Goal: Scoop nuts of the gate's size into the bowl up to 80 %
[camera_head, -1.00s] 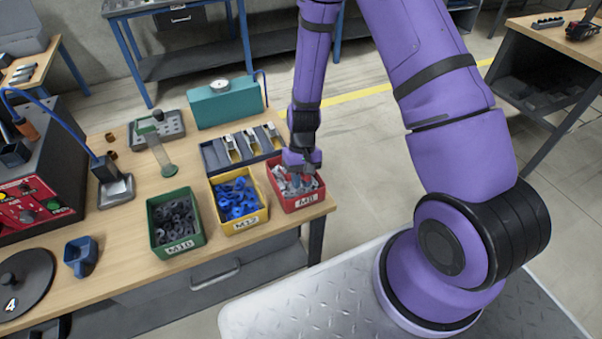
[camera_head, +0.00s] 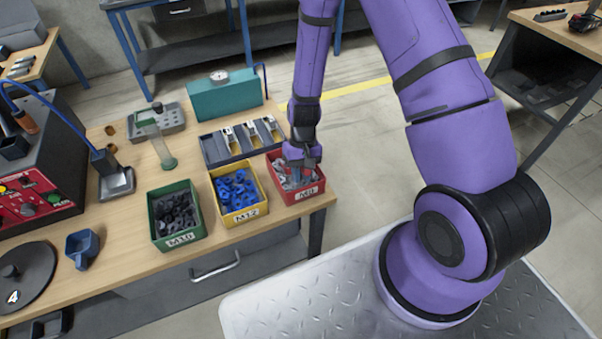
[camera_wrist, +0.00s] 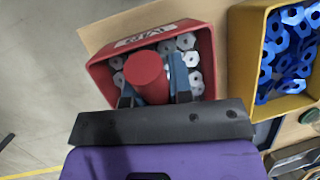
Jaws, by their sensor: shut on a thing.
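My gripper (camera_head: 302,160) is over the red bin (camera_head: 306,195), its fingers reaching down inside the rim. In the wrist view, it is shut on a tool with a round red handle end (camera_wrist: 146,70), and blue parts show beside it. The tool's lower part is hidden, so I cannot tell what it holds. Grey nuts (camera_wrist: 186,42) lie around it in the red bin. The yellow bin (camera_head: 249,216), marked M12, holds blue nuts (camera_head: 235,186). The green bin (camera_head: 181,239), marked M10, holds dark nuts (camera_head: 174,212). The red bin's label is hard to read.
A blue cup-like part (camera_head: 82,248) and a dark disc (camera_head: 24,280) marked 4 are at the left front. A machine with a red panel (camera_head: 38,198) stands at left. A slotted tray (camera_head: 242,142) and teal box (camera_head: 226,99) are behind the bins.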

